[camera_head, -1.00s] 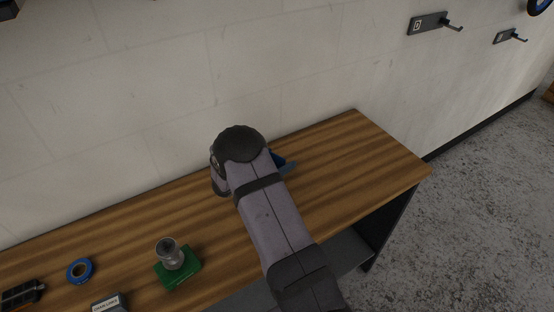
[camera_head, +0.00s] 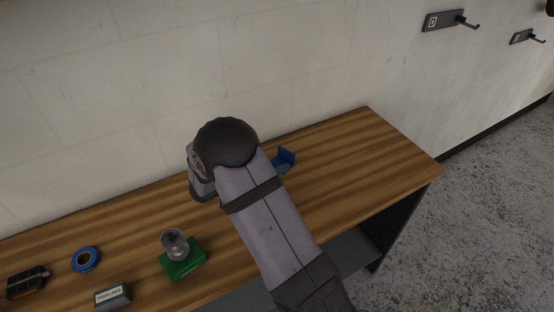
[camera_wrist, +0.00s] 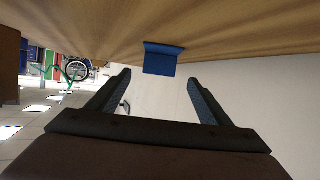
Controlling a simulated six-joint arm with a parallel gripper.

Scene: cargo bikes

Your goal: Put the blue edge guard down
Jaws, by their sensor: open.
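The blue edge guard (camera_head: 284,159) is an angled piece resting on the wooden bench top (camera_head: 345,150), near the wall. In the head view my arm hides part of it. In the wrist view the blue edge guard (camera_wrist: 161,58) lies on the wood beyond my fingertips, midway between them and apart from them. My gripper (camera_wrist: 157,82) is open and empty, its two dark fingers spread wide. In the head view the gripper's fingers are hidden behind my arm.
On the bench's left part are a green box (camera_head: 184,260) with a grey metal cup (camera_head: 175,244) on it, a blue tape roll (camera_head: 85,260), a small labelled box (camera_head: 113,295) and a black pedal-like item (camera_head: 27,282). Wall hooks (camera_head: 450,20) are upper right. The bench's right end is clear.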

